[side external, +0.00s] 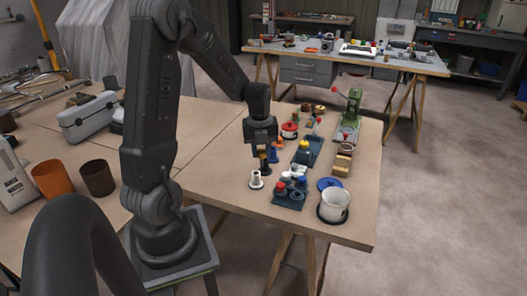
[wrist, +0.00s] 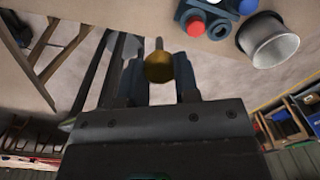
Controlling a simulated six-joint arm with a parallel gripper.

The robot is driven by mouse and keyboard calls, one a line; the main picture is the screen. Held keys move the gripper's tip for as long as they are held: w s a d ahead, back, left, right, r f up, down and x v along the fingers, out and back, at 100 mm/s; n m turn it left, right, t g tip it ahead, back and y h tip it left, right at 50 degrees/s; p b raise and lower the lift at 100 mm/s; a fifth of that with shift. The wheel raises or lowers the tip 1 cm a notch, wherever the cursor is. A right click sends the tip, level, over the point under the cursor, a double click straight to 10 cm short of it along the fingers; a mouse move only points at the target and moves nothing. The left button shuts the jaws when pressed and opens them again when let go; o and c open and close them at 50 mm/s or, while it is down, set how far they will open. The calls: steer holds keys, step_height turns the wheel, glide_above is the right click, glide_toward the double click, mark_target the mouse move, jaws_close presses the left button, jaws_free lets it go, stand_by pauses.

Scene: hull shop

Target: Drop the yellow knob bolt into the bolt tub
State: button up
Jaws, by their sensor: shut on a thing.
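My gripper (side external: 263,150) is shut on a dark-yellow round knob with a thin stud, which I take for the yellow knob bolt (side external: 263,159). In the wrist view my gripper (wrist: 158,75) has the yellow knob bolt (wrist: 158,67) between its fingers, stud pointing up in the picture. It is held above the bench, left of the tub. The white round tub (side external: 335,208), which I take for the bolt tub, stands near the bench's front right corner. The tub (wrist: 271,45) also shows at the wrist view's upper right, apart from my gripper. Its inside is mostly hidden.
A dark holder (side external: 290,199) with red and blue knobs stands between my gripper and the tub. A white spool-like part (side external: 256,179) is below my gripper. A blue disc (side external: 328,184) lies behind the tub. A yellow-topped part (side external: 304,146) and wooden blocks (side external: 343,160) stand farther back.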

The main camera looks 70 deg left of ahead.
steer(key=shift+w, duration=0.1)
steer(key=w+d, duration=0.8)
steer(key=w, duration=0.3)
glide_above(341, 192)
steer(key=s+d, duration=0.3)
steer(key=d, duration=0.1)
step_height(341, 192, down, 3)
steer(key=shift+s+a+f, duration=0.1)
steer(key=shift+f, duration=1.2)
steer(key=shift+s+a+f, duration=0.1)
steer(key=shift+f, duration=1.15)
steer(key=o, duration=1)
steer(key=r, duration=1.4)
steer(key=shift+s, duration=0.25)
